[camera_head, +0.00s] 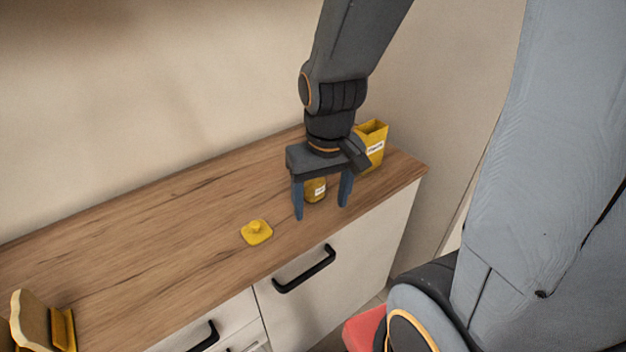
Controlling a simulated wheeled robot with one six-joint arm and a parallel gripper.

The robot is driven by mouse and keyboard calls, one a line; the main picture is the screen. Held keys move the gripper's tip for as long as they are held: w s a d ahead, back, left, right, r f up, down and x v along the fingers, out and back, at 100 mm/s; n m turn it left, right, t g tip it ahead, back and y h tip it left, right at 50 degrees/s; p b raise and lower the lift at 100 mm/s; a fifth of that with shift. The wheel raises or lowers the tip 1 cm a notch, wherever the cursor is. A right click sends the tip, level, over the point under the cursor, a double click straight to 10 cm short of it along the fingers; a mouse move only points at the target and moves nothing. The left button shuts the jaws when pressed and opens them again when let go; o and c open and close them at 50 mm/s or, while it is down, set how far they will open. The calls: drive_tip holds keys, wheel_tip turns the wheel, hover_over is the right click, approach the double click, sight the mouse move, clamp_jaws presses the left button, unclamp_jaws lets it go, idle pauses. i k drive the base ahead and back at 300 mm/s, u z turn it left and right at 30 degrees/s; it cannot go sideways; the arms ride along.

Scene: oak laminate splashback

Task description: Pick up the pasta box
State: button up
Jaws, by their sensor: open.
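A yellow open-topped box (377,134) with a white label stands upright at the right end of the wooden counter, partly hidden behind my gripper. It may be the pasta box, but its label is too small to read. My gripper (321,210) is open and points down, in front and to the left of this box. A smaller yellow container (314,190) with a pale label shows between the blue fingers. Its top is hidden by the gripper body. I cannot tell whether the fingers are around it or in front of it.
A flat yellow lid with a knob (257,232) lies on the wooden counter (160,240) left of my gripper. A yellow and tan object (38,322) stands at the lower left. Black handles (304,270) project from the white fronts. The counter's middle is mostly clear.

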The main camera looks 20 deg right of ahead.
sight(373, 133)
drive_tip(key=u, duration=0.8)
drive_tip(key=k, duration=0.95)
drive_tip(key=z, duration=1.9)
drive_tip(key=i, duration=0.5)
